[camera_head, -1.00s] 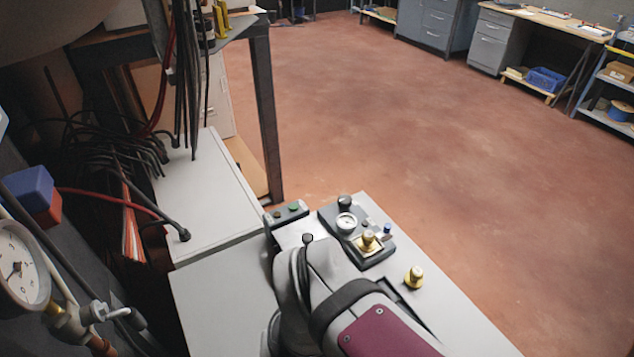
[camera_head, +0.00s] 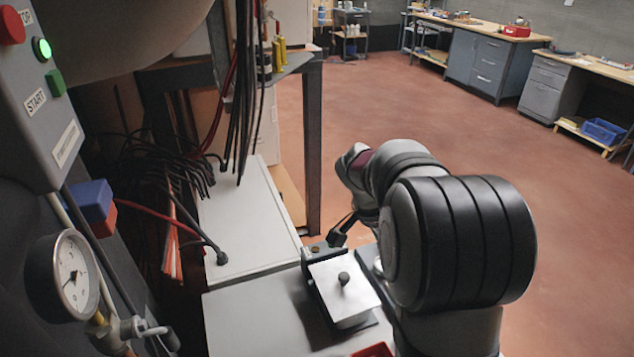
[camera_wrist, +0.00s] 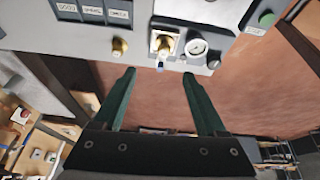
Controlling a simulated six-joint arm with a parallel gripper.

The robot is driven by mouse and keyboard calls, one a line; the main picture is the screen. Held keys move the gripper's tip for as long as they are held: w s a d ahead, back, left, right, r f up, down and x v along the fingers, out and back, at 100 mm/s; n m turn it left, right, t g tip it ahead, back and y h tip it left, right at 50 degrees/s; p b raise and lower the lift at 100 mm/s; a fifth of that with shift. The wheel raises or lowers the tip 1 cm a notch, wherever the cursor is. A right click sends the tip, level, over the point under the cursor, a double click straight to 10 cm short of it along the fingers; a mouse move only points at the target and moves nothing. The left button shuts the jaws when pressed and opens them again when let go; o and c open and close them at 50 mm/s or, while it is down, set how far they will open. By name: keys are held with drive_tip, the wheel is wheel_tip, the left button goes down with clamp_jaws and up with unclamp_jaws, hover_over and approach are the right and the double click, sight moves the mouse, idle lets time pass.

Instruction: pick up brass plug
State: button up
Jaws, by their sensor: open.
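Two brass pieces show in the wrist view. One brass plug (camera_wrist: 119,47) stands on the light worktop near its edge. Another brass piece (camera_wrist: 164,43) sits in a pale square on a device with a round white gauge (camera_wrist: 196,47). I cannot tell which one the task means. My gripper (camera_wrist: 158,78) has its two dark green fingers spread with nothing between them. Its tips point toward the worktop edge, apart from both brass pieces. In the head view my arm hides both brass pieces, and I cannot make out the fingers clearly.
A pale plate with a black knob (camera_head: 343,278) lies on the worktop (camera_head: 250,320) left of my arm. A small button box (camera_head: 318,252) is behind it. A pressure gauge (camera_head: 75,272) and hanging cables (camera_head: 245,90) are at left. Open floor (camera_head: 430,125) lies beyond.

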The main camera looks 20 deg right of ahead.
drive_tip(key=shift+m, duration=0.4)
drive_tip(key=x, duration=0.5)
drive_tip(key=d+x, duration=0.1)
drive_tip(key=x, duration=0.5)
drive_tip(key=w+x, duration=0.1)
drive_tip(key=x, duration=0.5)
drive_tip(key=shift+d+r, duration=0.2)
drive_tip(key=shift+w, duration=0.1)
clamp_jaws()
drive_tip(key=shift+r, duration=0.1)
